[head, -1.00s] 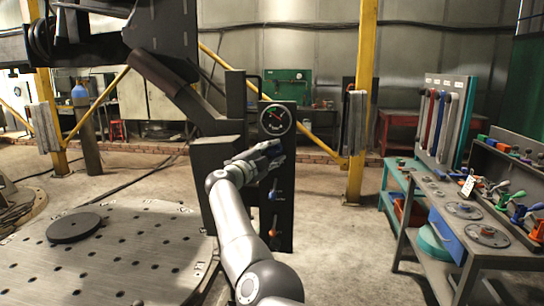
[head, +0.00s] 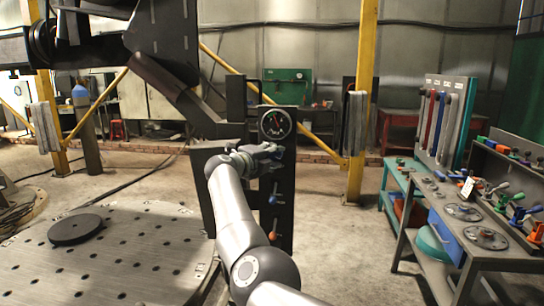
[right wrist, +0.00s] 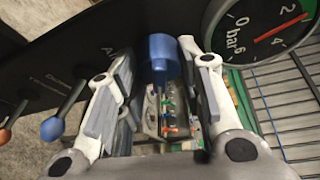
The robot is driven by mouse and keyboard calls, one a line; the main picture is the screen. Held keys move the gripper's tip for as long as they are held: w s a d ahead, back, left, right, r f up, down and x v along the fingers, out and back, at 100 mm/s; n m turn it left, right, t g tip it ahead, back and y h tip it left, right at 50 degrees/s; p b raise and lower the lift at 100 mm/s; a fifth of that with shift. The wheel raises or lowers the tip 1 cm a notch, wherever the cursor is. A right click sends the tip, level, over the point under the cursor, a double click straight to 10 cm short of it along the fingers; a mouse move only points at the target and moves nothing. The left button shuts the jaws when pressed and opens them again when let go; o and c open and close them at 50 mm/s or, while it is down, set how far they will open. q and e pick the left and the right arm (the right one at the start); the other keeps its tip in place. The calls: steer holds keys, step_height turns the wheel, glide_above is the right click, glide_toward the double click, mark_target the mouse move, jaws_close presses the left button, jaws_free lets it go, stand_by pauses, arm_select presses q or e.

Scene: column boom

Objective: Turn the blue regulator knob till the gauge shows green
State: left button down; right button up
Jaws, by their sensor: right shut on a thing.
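The black panel (head: 283,218) stands upright ahead of me, with the round gauge (head: 276,122) near its top. In the right wrist view the gauge (right wrist: 262,30) is cut by the frame edge; its red needle points up right, between 2 and 4. Whether it lies on a green band is not clear. The blue regulator knob (right wrist: 162,52) shows between the fingers of my right gripper (right wrist: 160,70), which is shut on it. In the head view my right gripper (head: 262,155) is at the panel just below the gauge and hides the knob. My left gripper is out of view.
Below the knob, the panel carries a blue-tipped lever (head: 273,199) and an orange-tipped lever (head: 272,236), both close to my right arm. A workbench (head: 455,225) with fixtures stands at right. A perforated round plate (head: 130,250) lies at left. Floor between panel and bench is clear.

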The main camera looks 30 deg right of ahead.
stand_by(0.3)
steer(key=o, duration=1)
steer(key=shift+o, duration=0.2)
